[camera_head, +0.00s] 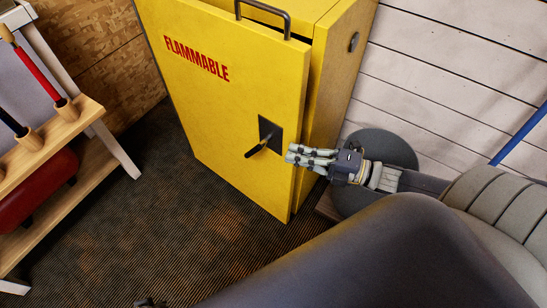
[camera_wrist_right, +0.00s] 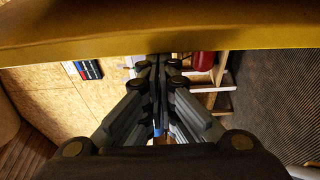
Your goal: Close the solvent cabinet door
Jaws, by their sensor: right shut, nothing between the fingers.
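The yellow solvent cabinet (camera_head: 335,75) stands by the white plank wall, seen from above. Its door (camera_head: 225,110) has red FLAMMABLE lettering and stands slightly ajar, with a dark gap along its right edge. A dark latch handle (camera_head: 258,148) sits on a black plate on the door front. My right gripper (camera_head: 290,154) is shut and empty, close to the door's right edge near the latch; I cannot tell if it touches. In the right wrist view the shut fingers (camera_wrist_right: 160,62) point toward a yellow edge (camera_wrist_right: 160,35) across the top. My left gripper is not seen clearly.
A grey rounded object (camera_head: 385,148) is behind my right wrist. Dark carpet (camera_head: 150,235) lies clear in front of the door.

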